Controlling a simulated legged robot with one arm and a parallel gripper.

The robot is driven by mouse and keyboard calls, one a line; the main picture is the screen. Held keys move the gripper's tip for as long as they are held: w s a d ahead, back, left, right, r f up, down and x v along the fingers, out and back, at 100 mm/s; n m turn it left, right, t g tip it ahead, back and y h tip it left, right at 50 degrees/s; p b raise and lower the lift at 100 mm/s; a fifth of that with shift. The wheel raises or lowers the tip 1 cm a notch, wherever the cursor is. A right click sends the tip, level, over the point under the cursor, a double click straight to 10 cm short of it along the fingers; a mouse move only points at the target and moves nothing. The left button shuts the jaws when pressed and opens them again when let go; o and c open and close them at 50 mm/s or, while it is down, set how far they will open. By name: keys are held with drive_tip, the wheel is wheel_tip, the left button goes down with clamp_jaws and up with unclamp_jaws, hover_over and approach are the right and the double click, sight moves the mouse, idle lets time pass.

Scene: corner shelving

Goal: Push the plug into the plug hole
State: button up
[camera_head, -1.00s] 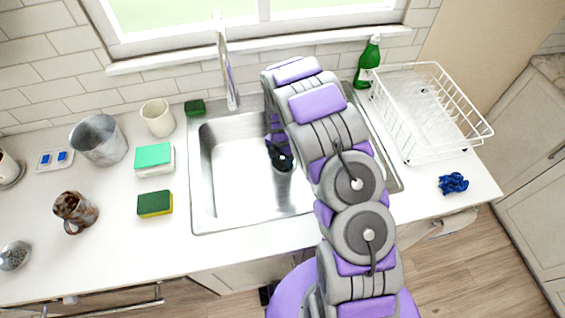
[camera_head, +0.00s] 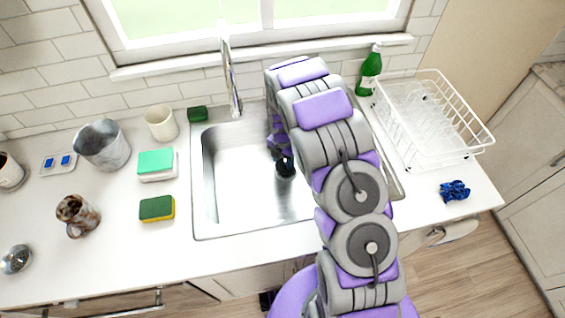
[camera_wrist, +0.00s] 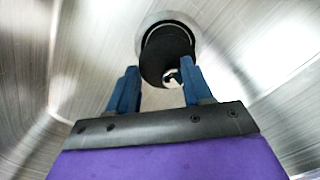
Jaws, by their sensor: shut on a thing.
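The black plug (camera_wrist: 166,57) is in the wrist view, with a small pale metal piece on its near side. My gripper (camera_wrist: 160,74) has its two blue fingers on either side of the plug's near end and is shut on it. The plug hole's pale metal rim (camera_wrist: 172,15) shows just beyond the plug, with a dark ring inside it. The plug hides most of the hole, and I cannot tell how deep it sits. In the head view my gripper (camera_head: 285,167) is low in the steel sink (camera_head: 235,205), partly hidden by my arm.
The faucet (camera_head: 231,75) stands behind the sink. A green bottle (camera_head: 370,72) and a white dish rack (camera_head: 440,120) are at the right. Sponges (camera_head: 157,208), a beige cup (camera_head: 161,123) and a metal pot (camera_head: 102,145) are at the left. The sink's left side is clear.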

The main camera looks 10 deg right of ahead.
sight(283, 163)
wheel_tip(283, 163, up, 6)
drive_tip(key=shift+r+p, duration=0.25)
drive_tip(key=shift+p, duration=0.25)
drive_tip(key=shift+g+h, duration=0.4)
drive_tip(key=shift+h, duration=0.2)
drive_tip(key=shift+w+d+f, duration=0.1)
drive_tip(key=shift+f, duration=2)
drive_tip(key=shift+w+f, duration=0.1)
drive_tip(key=shift+f, duration=1.95)
drive_tip(key=shift+p, duration=1.8)
drive_tip(key=shift+f, duration=0.6)
drive_tip(key=o, duration=1.4)
wheel_tip(283, 163, up, 17)
drive_tip(key=w+a+p, duration=0.1)
drive_tip(key=p, duration=0.1)
drive_tip(key=shift+a, duration=0.25)
